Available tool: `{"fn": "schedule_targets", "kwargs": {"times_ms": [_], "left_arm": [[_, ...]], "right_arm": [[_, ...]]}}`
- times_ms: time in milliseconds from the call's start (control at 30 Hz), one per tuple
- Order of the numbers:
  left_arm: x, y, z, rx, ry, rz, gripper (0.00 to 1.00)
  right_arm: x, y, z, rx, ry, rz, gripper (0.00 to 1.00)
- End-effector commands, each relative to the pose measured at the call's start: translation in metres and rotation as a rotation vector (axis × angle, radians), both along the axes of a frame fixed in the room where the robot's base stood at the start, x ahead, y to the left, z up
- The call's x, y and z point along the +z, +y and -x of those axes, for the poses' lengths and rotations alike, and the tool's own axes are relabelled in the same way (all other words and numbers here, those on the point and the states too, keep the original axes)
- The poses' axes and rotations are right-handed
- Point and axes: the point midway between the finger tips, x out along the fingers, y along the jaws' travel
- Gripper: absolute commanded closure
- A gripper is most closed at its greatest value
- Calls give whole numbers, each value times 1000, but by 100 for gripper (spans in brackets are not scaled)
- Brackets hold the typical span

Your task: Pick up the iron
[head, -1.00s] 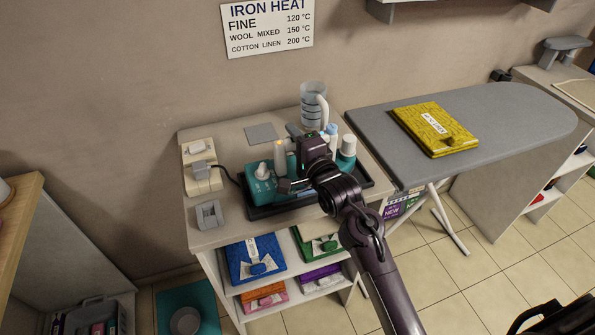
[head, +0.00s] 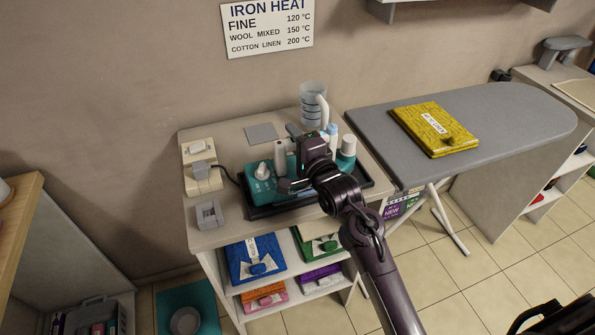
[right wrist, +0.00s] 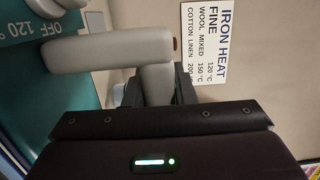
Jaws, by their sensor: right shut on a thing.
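The teal iron (head: 262,190) sits on a dark tray (head: 262,212) on the small cabinet, with a grey knob on top and a cord running left. My right gripper (head: 290,181) is at the iron's right part and is shut on its grey handle. In the right wrist view, the grey handle (right wrist: 110,50) runs into the jaws (right wrist: 158,85), beside the teal body (right wrist: 40,75) with its "OFF 120°" marking. My gripper and forearm hide part of the iron and tray. My left gripper is not in view.
A socket block (head: 200,175) and small grey box (head: 209,214) lie left. The ironing board (head: 490,120) with a yellow folded cloth (head: 433,128) is at right.

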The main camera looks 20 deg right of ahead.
Motion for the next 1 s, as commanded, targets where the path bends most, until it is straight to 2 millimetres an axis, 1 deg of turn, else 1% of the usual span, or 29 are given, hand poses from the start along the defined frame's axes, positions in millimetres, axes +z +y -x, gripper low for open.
{"fn": "schedule_targets", "kwargs": {"times_ms": [67, 100, 333, 467, 567, 667, 1000], "left_arm": [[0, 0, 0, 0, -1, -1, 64], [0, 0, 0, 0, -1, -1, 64], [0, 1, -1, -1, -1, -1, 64], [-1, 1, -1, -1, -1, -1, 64], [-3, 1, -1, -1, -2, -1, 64], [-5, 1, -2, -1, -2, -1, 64], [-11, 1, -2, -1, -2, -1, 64]], "right_arm": [[-2, 0, 0, 0, 4, 1, 100], [4, 0, 0, 0, -9, -1, 100], [5, 0, 0, 0, -9, -1, 100], [13, 0, -1, 0, -11, -1, 100], [28, 0, -1, -1, -15, -2, 100], [48, 0, 0, 0, -18, -1, 100], [133, 0, 0, 0, -19, -2, 100]]}}
